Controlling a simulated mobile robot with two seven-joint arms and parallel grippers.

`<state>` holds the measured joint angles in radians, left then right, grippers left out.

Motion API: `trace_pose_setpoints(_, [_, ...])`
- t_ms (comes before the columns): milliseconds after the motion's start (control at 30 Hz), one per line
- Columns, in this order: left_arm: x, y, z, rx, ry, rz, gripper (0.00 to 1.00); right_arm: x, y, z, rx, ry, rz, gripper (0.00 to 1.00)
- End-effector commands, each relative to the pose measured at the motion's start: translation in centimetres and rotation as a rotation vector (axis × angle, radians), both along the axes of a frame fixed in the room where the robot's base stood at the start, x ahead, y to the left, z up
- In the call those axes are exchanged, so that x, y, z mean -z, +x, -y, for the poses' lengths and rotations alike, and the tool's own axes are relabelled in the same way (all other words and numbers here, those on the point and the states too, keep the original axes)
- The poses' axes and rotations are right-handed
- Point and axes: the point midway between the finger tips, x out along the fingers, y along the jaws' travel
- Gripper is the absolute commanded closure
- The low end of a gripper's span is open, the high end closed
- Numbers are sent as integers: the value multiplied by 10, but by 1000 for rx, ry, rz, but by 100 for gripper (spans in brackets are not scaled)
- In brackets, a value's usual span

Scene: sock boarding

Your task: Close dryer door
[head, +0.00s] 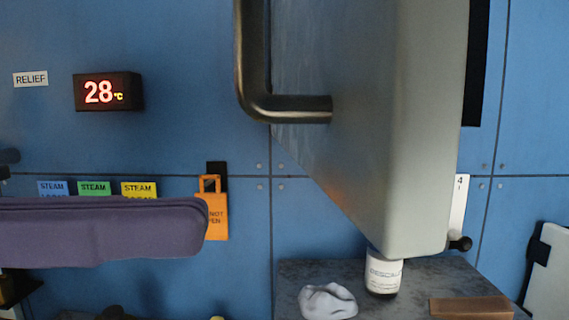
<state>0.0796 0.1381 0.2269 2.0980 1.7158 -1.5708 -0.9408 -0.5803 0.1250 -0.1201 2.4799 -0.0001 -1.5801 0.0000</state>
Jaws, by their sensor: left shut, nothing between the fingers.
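The dryer door (415,130) is a thick pale grey panel seen close up, with its edge towards me. It stands out from the blue wall, swung open. A dark metal bar handle (290,108) sticks out from its left face. The upper part of the door and handle is cut off by the frame. The dryer opening is not in view. My left gripper is shut and empty, but I cannot make out its fingertips clearly. Nothing of mine touches the handle. My right gripper is not in view.
A purple padded board (100,230) juts in from the left. Below the door, a dark worktop (420,275) holds a white bottle (383,274), a crumpled white cloth (327,302) and a brown block (470,307). An orange tag (214,215) and a 28°C display (108,91) are on the wall.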

Motion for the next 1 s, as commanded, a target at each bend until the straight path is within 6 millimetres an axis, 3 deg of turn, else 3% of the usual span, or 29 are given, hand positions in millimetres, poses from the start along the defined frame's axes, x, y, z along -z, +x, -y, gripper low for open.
trace_pose_setpoints(100, [-5,3,24,1,-6,-3,100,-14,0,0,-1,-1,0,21])
trace_pose_setpoints(300, [-2,8,50,0,-4,-5,100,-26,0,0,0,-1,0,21])
trace_pose_setpoints(1000, [2,9,65,-19,1,-2,100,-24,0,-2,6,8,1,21])
